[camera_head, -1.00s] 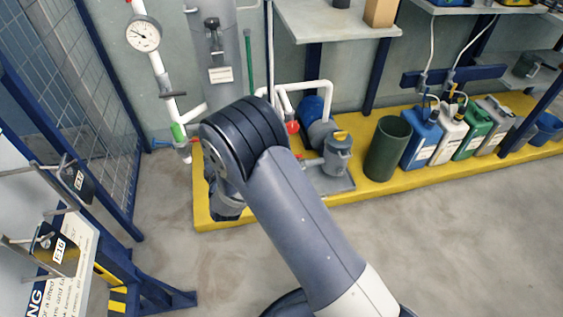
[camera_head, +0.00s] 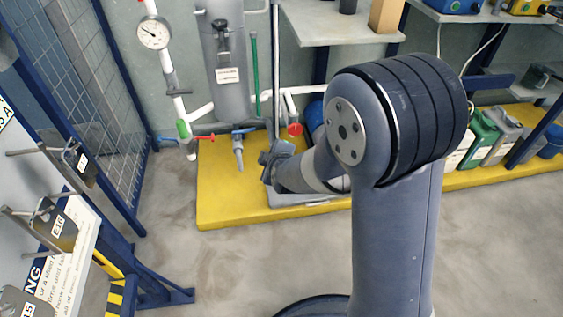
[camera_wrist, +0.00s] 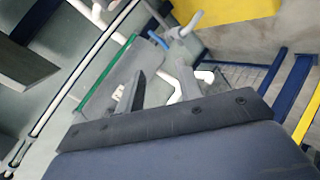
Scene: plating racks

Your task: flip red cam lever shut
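A small red lever (camera_head: 205,138) sticks out at the left end of a grey pipe fitting, low on the wall piping. A blue lever (camera_head: 243,131) sits at the fitting's right end, above a grey downward spout (camera_head: 238,158). My gripper (camera_head: 266,163) is right of the spout, apart from the red lever; its fingers are small in the head view. In the wrist view my gripper (camera_wrist: 158,76) has its two fingers apart with nothing held between them. The blue lever (camera_wrist: 158,40) shows ahead of the fingers there. I cannot make out the red lever in the wrist view.
A red round knob (camera_head: 295,129) is on the white pipe behind my arm. A grey tank (camera_head: 226,65) and gauge (camera_head: 153,33) stand above. The yellow platform (camera_head: 225,205) lies below. A blue-framed rack (camera_head: 150,270) is at left; the floor between is clear.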

